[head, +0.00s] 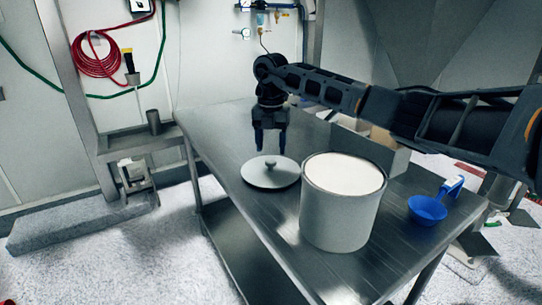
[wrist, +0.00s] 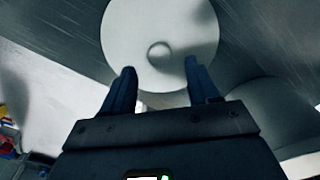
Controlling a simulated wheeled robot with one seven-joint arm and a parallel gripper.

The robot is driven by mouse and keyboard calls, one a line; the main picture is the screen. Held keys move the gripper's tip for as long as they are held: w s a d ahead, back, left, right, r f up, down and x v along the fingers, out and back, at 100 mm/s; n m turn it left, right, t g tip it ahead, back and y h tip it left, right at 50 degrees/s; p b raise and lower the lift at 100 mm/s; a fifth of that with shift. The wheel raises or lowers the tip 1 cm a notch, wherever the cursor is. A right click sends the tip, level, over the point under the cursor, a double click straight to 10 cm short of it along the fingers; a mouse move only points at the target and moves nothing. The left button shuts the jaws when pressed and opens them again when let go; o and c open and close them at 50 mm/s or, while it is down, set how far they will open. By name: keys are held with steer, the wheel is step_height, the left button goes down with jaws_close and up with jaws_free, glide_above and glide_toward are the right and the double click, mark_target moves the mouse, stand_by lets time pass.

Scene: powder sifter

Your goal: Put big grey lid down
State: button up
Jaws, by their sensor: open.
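The big grey lid (head: 262,177) lies flat on the metal table, left of the bucket, with its knob (head: 271,163) facing up. My gripper (head: 270,151) is above the lid, pointing down, with its fingers apart and nothing between them. In the wrist view the round lid (wrist: 135,40) lies beyond my open fingertips (wrist: 160,68), and its ring-shaped knob shows near the middle. A large grey bucket (head: 333,218) stands uncovered on the table and is full of white powder (head: 345,172).
The metal table (head: 225,150) has bare room left of and behind the lid. A blue scoop (head: 428,209) lies right of the bucket. A grey box (head: 372,148) stands behind the bucket, under my arm. The table's left edge is near the lid.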

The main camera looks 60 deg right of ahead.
mark_target(271, 161)
step_height(271, 161, up, 8)
steer(key=shift+f, duration=0.15)
stand_by(0.6)
